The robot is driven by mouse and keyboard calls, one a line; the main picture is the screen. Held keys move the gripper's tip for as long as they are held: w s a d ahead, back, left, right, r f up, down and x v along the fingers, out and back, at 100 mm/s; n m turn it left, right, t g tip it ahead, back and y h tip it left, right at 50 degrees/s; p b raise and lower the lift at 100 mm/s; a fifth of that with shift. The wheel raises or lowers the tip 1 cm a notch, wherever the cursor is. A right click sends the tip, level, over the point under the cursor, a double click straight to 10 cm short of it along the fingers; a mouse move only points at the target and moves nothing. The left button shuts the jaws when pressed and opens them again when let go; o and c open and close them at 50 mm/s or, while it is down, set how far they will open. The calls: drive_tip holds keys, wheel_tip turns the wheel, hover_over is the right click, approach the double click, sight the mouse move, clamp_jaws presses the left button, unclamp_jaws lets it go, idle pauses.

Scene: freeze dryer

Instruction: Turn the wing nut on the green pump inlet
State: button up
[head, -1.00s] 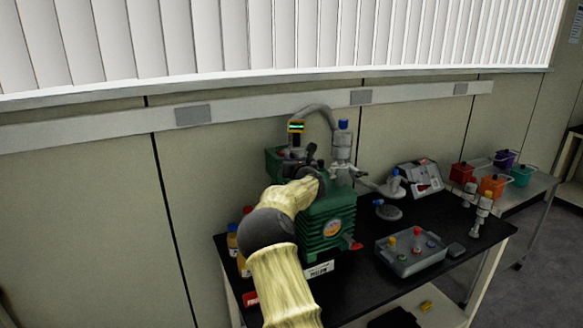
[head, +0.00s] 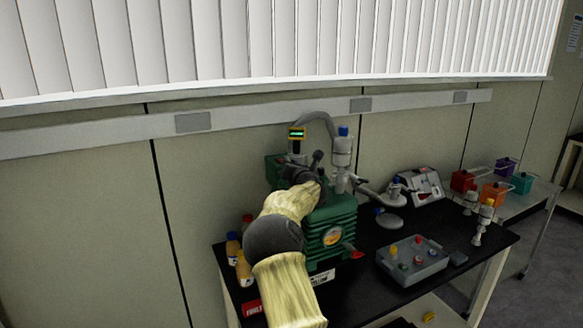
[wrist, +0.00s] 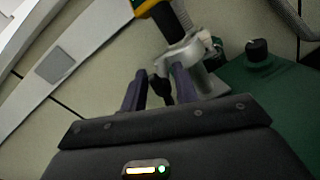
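The green pump (head: 330,222) stands on the black bench, and its green top also shows at the right of the wrist view (wrist: 275,85). In the wrist view, a grey metal clamp (wrist: 190,52) sits on the inlet below a yellow-and-black gauge (wrist: 158,12). A dark piece, apparently the wing nut (wrist: 161,89), shows at the clamp between the fingers of my gripper (wrist: 159,86). The fingers are apart, one on each side of it; I cannot tell whether they touch it. In the head view my arm hides the fingers and the nut.
A black knob (wrist: 258,50) stands on the pump top, right of my fingers. A grey hose (head: 320,117) arches from the gauge to a blue-capped trap (head: 342,152). Bottles (head: 234,248) stand left of the pump. A grey tray (head: 412,262) lies to its right.

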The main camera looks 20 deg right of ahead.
drive_tip(key=shift+o, duration=0.6)
drive_tip(key=shift+f, duration=0.25)
drive_tip(key=shift+s, duration=0.1)
drive_tip(key=shift+s+a+f+b, duration=0.1)
drive_tip(key=shift+s+a+b, duration=0.05)
drive_tip(key=shift+s+b, duration=0.4)
drive_tip(key=s+a+b, duration=0.2)
drive_tip(key=s+b, duration=0.3)
drive_tip(key=s, duration=1.1)
